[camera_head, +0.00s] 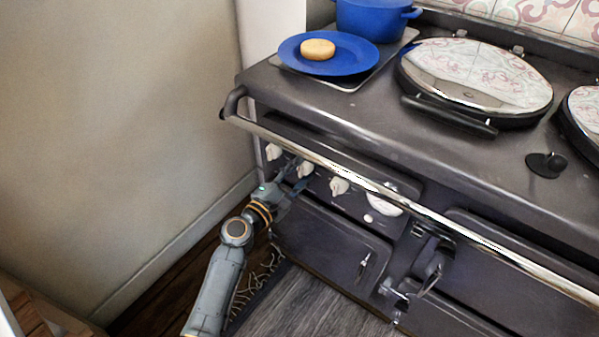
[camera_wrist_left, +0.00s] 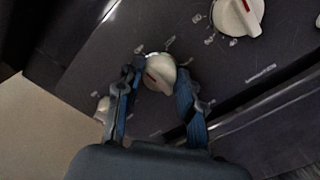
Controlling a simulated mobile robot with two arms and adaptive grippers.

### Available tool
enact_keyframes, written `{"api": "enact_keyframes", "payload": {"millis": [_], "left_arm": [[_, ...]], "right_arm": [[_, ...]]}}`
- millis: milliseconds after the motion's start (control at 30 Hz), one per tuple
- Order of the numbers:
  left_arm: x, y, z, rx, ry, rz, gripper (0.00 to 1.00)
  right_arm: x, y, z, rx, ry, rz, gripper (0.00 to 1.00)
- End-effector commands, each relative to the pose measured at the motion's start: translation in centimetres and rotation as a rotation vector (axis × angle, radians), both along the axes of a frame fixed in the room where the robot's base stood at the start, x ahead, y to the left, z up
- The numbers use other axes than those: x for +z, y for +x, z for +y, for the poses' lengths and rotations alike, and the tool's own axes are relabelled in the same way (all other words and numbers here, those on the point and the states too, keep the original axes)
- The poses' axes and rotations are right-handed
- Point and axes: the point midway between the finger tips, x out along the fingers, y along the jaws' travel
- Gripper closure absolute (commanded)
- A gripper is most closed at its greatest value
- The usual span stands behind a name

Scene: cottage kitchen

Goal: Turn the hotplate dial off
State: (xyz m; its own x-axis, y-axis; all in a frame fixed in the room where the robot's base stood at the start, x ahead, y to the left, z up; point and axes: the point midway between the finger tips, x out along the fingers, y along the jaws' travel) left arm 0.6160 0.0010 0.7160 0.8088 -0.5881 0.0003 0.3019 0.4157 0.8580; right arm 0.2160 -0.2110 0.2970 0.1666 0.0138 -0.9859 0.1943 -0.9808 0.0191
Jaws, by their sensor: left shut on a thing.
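A row of white dials runs along the stove's front panel below the rail. The leftmost dial (camera_head: 273,151) is clear of the fingers, and another dial (camera_head: 339,186) sits further right. My left gripper (camera_head: 294,175) reaches up from below to the second dial from the left (camera_head: 306,169). In the left wrist view, its blue fingers (camera_wrist_left: 157,84) are shut on a white dial with a red mark (camera_wrist_left: 160,70), one on each side. A second red-marked dial (camera_wrist_left: 238,15) is free at upper right. My right gripper is not in view.
A steel rail (camera_head: 400,199) runs along the stove front, just above the dials. On top are a blue plate (camera_head: 297,59) with a round tan item (camera_head: 317,49), a blue pot (camera_head: 374,20) and a round shiny lid (camera_head: 475,72). The wall (camera_head: 110,120) stands left.

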Motion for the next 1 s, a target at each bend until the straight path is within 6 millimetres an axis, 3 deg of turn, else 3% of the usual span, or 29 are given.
{"api": "enact_keyframes", "payload": {"millis": [100, 133, 200, 233, 633, 1000], "left_arm": [[0.0, 0.1, 0.1, 0.004, -0.001, -0.001, 0.94], [0.0, 0.1, 0.1, 0.004, -0.001, -0.001, 0.56], [0.0, 0.1, 0.1, 0.004, 0.001, -0.001, 0.42], [0.0, 0.1, 0.1, 0.004, 0.001, -0.001, 0.4], [-0.1, -0.6, 0.5, 0.002, 0.002, 0.0, 0.4], [-0.1, -6.6, 4.9, 0.002, 0.004, 0.001, 0.4]], "right_arm": [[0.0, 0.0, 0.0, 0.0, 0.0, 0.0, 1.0], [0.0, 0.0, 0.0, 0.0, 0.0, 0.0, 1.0], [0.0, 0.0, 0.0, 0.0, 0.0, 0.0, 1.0], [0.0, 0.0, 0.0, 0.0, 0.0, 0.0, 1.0], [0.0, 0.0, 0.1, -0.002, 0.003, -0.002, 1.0], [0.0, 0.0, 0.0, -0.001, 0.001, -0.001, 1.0]]}}
